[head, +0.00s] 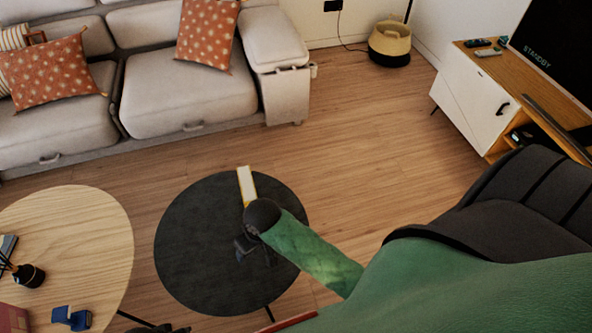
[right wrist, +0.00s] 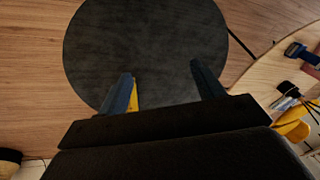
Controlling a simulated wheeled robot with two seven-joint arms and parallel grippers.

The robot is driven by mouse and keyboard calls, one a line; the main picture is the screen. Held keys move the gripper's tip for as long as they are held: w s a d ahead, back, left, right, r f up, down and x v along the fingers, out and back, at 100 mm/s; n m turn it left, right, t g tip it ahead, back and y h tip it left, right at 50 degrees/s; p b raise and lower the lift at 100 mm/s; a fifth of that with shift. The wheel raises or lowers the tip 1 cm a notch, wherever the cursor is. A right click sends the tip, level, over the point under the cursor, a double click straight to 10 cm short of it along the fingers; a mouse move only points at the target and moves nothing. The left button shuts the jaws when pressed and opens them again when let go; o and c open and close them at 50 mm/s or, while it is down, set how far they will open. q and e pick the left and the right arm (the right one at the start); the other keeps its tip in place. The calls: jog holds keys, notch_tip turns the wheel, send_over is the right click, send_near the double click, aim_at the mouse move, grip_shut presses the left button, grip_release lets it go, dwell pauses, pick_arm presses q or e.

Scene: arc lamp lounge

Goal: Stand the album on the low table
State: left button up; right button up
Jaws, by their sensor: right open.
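The album (head: 247,186) is a slim white-and-yellow slab near the far edge of the dark round low table (head: 190,250). It looks upright on edge, but my right wrist hides its near end, so its base is unclear. My right gripper (head: 243,249) is open over the table, on the near side of the album. In the right wrist view the right gripper (right wrist: 161,78) has its fingers apart with bare tabletop between them. A yellow strip of the album (right wrist: 134,97) shows beside the left-hand finger; I cannot tell whether they touch. My left gripper is not in view.
A light wooden round table (head: 85,240) stands at left, with a blue object (head: 72,318) and a dark cup (head: 28,276). A sofa (head: 185,95) is behind. The dark table's left part is bare. Open floor lies right of it.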

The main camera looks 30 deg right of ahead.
jog(key=s+d+r, duration=0.1)
jog(key=s+d, duration=0.2)
jog(key=s, duration=0.3)
jog(key=s+d+r+h, duration=0.1)
jog(key=s+d+r, duration=0.1)
jog(key=s, duration=0.5)
jog(key=shift+s+d+r, duration=0.15)
jog(key=shift+d, duration=0.3)
jog(key=shift+a+n, duration=0.15)
jog(key=shift+n, duration=0.15)
